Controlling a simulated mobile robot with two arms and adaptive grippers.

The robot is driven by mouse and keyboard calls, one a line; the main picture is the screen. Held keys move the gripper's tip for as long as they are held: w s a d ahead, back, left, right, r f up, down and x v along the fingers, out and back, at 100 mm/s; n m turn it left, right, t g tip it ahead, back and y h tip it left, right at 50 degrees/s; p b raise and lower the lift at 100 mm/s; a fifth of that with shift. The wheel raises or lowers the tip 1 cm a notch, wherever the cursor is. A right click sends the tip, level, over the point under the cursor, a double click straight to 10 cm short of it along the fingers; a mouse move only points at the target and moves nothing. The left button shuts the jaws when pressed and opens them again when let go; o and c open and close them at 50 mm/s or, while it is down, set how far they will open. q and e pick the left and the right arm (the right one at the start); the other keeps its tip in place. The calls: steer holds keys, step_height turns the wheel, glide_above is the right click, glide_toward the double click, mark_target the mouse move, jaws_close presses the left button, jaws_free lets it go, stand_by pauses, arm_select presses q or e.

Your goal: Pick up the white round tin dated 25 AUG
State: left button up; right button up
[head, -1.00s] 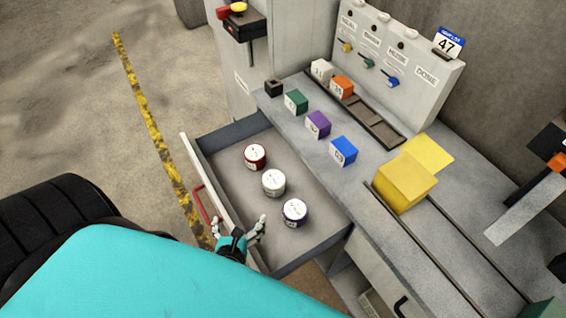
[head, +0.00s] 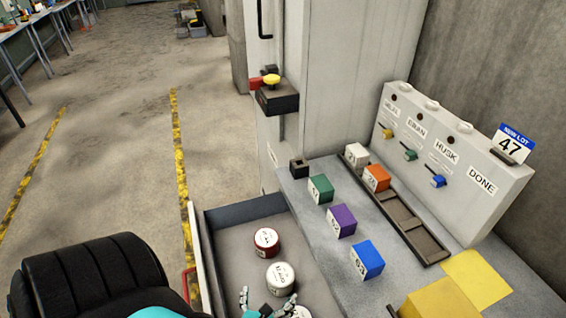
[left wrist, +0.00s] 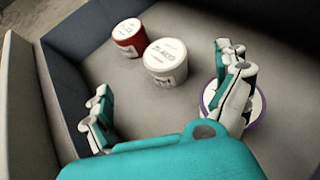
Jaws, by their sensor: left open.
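Three round tins stand in the open grey drawer (head: 232,240). The white tin (head: 280,278) is in the middle; it also shows in the left wrist view (left wrist: 166,62). The dark lettering on its lid is too small to read surely. The red tin (head: 266,242) stands beyond it, and also shows in the left wrist view (left wrist: 128,38). The purple-rimmed tin (left wrist: 258,108) is at the right, partly hidden by a finger. My left gripper (head: 268,300) is open and empty inside the drawer, on the near side of the white tin, fingers apart. My right gripper is out of view.
Drawer walls (left wrist: 70,85) rise close to the left finger. The counter (head: 310,225) beside the drawer holds green (head: 320,188), purple (head: 341,221) and blue (head: 367,260) blocks. A yellow block (head: 440,300) stands nearer. A panel with labels (head: 450,165) stands behind.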

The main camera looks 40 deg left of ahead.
mark_target(279, 279)
arm_select(q)
steer(key=x, duration=0.4)
steer(key=f+x, duration=0.1)
steer(key=x, duration=0.4)
steer(key=d+x, duration=0.1)
steer(key=x, duration=0.3)
steer(key=shift+a+f+b, duration=0.15)
steer(key=shift+f+b, duration=0.2)
steer(key=shift+b, duration=0.05)
steer(key=shift+s, duration=0.1)
steer(key=shift+r, duration=0.1)
steer(key=c, duration=1.4)
